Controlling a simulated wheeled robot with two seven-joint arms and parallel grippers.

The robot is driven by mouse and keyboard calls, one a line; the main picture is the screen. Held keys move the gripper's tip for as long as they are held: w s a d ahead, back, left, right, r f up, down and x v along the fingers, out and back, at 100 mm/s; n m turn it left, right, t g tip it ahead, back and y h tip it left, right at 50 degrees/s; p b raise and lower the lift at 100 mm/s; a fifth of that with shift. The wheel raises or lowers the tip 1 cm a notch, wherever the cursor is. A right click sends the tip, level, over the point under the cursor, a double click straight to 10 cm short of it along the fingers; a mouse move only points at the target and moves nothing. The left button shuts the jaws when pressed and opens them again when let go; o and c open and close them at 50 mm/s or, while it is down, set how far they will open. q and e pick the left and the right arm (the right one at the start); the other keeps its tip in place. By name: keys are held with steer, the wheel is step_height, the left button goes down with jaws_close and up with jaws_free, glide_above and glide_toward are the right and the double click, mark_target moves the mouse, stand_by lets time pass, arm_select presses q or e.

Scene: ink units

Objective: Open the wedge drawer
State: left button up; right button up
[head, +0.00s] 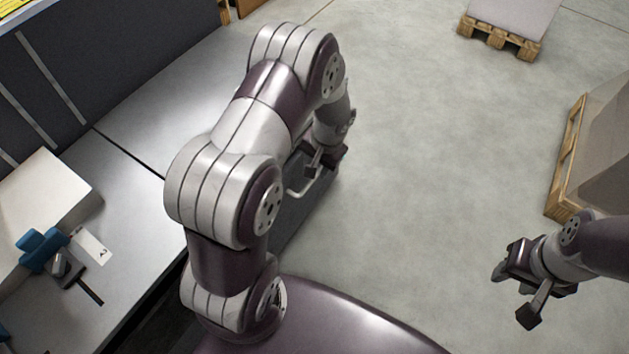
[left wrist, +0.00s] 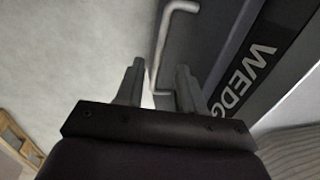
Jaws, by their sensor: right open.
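The wedge drawer's dark front (left wrist: 208,40) shows in the left wrist view with a black label (left wrist: 243,80) whose visible letters read "WEDG". A pale bar handle (left wrist: 162,40) stands on this front. My left gripper (left wrist: 160,85) is open, its two fingers apart, with the near end of the handle showing in the gap between them. I cannot tell whether they touch it. In the head view the handle (head: 302,191) shows below my left gripper, and my arm hides much of the drawer front (head: 305,218). My right gripper (head: 514,294) is open and empty over the floor.
A grey worktop (head: 150,205) lies at the left, with a white box (head: 50,190), a blue object (head: 42,248) and a small card (head: 90,246). Pallets stand at the top right (head: 497,40) and right edge (head: 567,165). The floor between is clear.

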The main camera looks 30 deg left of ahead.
arm_select(q)
steer(key=f, duration=0.1)
steer(key=f+b, duration=0.1)
steer(key=f, duration=0.2)
steer(key=shift+a+f+b, duration=0.3)
steer(key=shift+a, duration=0.1)
arm_select(e)
step_height(320, 180, down, 2)
steer(key=shift+f, duration=0.25)
arm_select(q)
jaws_close()
steer(key=s+d+p, duration=0.2)
steer(key=d, duration=2.1)
steer(key=shift+d, duration=0.3)
arm_select(e)
steer(key=shift+r, duration=0.95)
arm_select(q)
jaws_free()
steer(key=shift+r, duration=0.15)
